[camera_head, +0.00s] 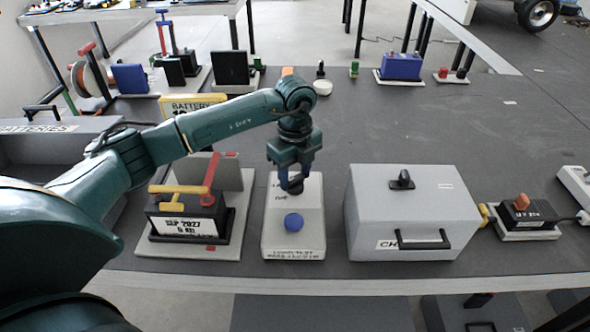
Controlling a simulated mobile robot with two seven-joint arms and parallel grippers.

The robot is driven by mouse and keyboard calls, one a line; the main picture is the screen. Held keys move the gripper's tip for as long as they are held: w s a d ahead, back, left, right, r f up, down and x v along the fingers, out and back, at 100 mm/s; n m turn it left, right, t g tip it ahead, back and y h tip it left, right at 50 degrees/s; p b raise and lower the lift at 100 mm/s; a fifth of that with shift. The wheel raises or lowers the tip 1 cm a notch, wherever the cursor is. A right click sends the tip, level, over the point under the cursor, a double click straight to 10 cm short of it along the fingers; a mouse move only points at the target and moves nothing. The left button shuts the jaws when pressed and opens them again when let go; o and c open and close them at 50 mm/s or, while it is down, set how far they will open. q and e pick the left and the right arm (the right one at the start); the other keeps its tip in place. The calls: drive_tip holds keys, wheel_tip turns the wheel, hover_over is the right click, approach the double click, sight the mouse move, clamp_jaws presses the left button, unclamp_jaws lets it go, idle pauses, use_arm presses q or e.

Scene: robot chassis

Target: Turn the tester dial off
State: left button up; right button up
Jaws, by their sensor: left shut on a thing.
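The tester is a pale box (310,226) on the dark table, with a blue round knob (293,222) on its near half and lettering along its front edge. A dark dial (294,187) sits on its far half, mostly hidden by my gripper. My left gripper (293,184) points down from above, shut on the dark dial. The dial's exact angle cannot be made out. My right gripper is not in view.
A grey chest (415,190) with a black handle stands close right of the tester. A battery (188,220) with red and yellow bars sits on a plate (158,249) to the left. The table's middle right (440,115) is clear.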

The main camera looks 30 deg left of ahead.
sight(295, 178)
use_arm(q)
drive_tip(key=shift+r+n, duration=0.1)
drive_tip(key=shift+n, duration=0.5)
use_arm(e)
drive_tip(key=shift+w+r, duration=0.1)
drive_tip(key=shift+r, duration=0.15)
use_arm(q)
drive_tip(key=o, duration=1)
wheel_tip(295, 178, up, 13)
drive_tip(key=shift+r, duration=0.1)
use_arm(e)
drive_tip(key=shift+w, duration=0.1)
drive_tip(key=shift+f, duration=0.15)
